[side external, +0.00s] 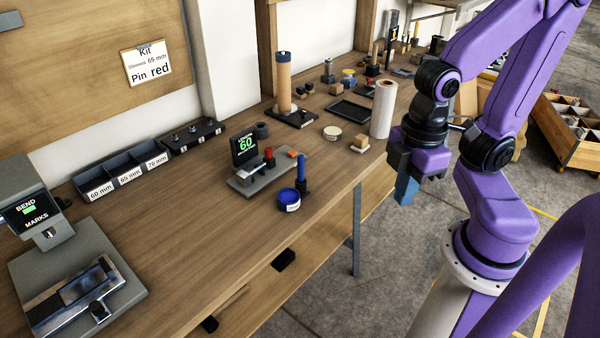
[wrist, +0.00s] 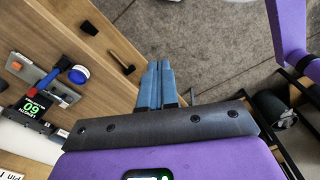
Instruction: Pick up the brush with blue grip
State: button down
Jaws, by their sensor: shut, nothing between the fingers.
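The blue-gripped item, which looks like the brush, stands upright near the front edge of the bench, its blue grip (side external: 301,168) above a dark lower part. In the wrist view its blue grip (wrist: 62,64) shows at the left, pointing outward. Bristles cannot be made out.
A white roll (side external: 383,108) stands near the bench edge, close to my gripper. Labelled bins (side external: 122,172) sit at the back. Bare bench wood (side external: 190,250) lies front left.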

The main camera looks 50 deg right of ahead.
jog(key=c, duration=1.8)
grip_release()
jog(key=o, duration=0.8)
jog(key=shift+o, duration=0.2)
jog(key=m, duration=2.6)
send_over(301, 181)
notch_tip(301, 181, down, 2)
jog(key=f, duration=1.6)
jog(key=shift+w+d+f, duration=0.35)
